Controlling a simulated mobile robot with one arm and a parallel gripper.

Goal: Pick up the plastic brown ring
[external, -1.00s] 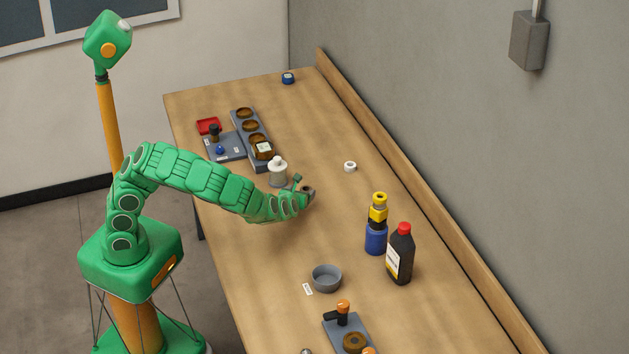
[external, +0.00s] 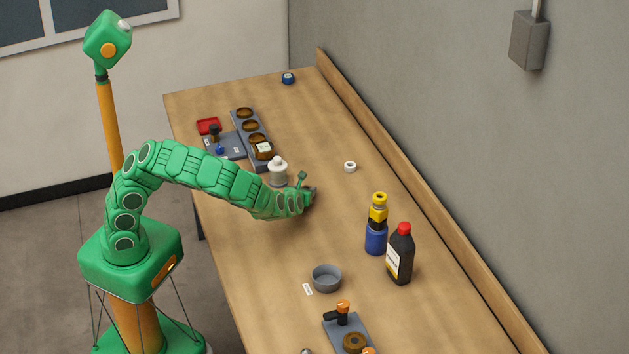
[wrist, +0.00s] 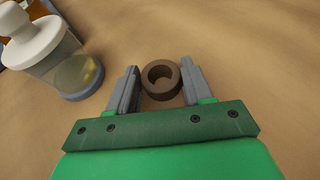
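The brown plastic ring (wrist: 147,82) is a short, thick-walled ring with a round hole. In the wrist view it lies on the wooden table, between the two grey fingers of my gripper (wrist: 161,84). My gripper is open around the ring. In the external view my gripper (external: 312,196) is low over the table, and its fingers largely hide the ring.
A white-capped clear jar (external: 278,172) stands close to my gripper on its left, also in the wrist view (wrist: 42,50). A white ring (external: 350,166) lies behind. A blue-yellow bottle (external: 376,238) and a dark red-capped bottle (external: 401,258) stand right; a grey bowl (external: 326,278) is nearer.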

